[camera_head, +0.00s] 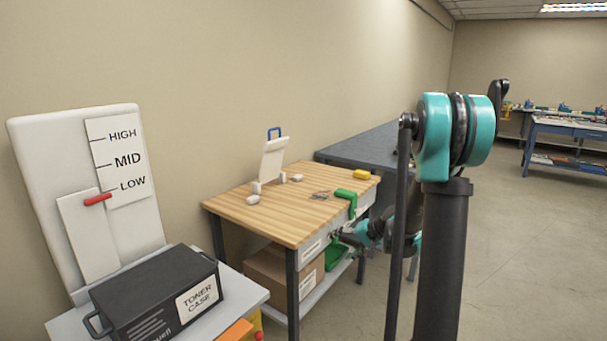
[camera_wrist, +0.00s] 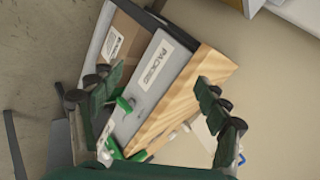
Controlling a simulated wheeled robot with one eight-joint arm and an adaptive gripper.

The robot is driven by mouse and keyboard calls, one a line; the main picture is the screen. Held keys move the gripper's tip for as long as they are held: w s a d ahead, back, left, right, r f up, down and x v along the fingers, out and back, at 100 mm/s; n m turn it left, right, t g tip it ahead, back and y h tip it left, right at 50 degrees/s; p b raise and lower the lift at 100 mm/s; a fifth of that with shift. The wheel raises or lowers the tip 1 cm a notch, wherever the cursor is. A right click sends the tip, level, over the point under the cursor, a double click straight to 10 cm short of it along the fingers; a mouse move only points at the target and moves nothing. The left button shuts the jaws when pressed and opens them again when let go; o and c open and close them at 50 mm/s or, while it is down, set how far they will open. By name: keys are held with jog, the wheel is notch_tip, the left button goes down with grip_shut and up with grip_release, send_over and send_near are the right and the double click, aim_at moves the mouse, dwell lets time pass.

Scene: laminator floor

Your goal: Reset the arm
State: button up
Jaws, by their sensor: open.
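My gripper (camera_wrist: 158,100) shows in the wrist view with its two dark green fingers spread wide apart and nothing held between them. Beyond the fingers lies the wood-topped workbench (camera_wrist: 190,92), seen tilted, with a labelled front panel (camera_wrist: 150,75). In the head view my arm reaches down at the right front side of this workbench (camera_head: 290,213). The gripper is small and partly hidden there by my own arm links. A green bracket-like piece (camera_head: 347,197) is at the bench's right edge, close to the arm.
A black toner case (camera_head: 150,290) sits on a grey stand at front left, beside a level board (camera_head: 85,190) with a red marker. A cardboard box (camera_head: 280,275) is under the workbench. A grey table (camera_head: 370,145) stands behind. Open floor (camera_head: 525,260) lies to the right.

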jog(key=s+d+f+n+h, duration=0.1)
jog(key=s+d+h, duration=0.1)
jog(key=s, duration=1.3)
jog(key=s+d+f+n+g+h, duration=0.1)
jog(key=s+h, duration=0.4)
jog(key=s, duration=1)
jog(key=shift+s+d+n+h, duration=0.25)
jog(key=shift+d+n, duration=0.55)
jog(key=shift+d, duration=0.45)
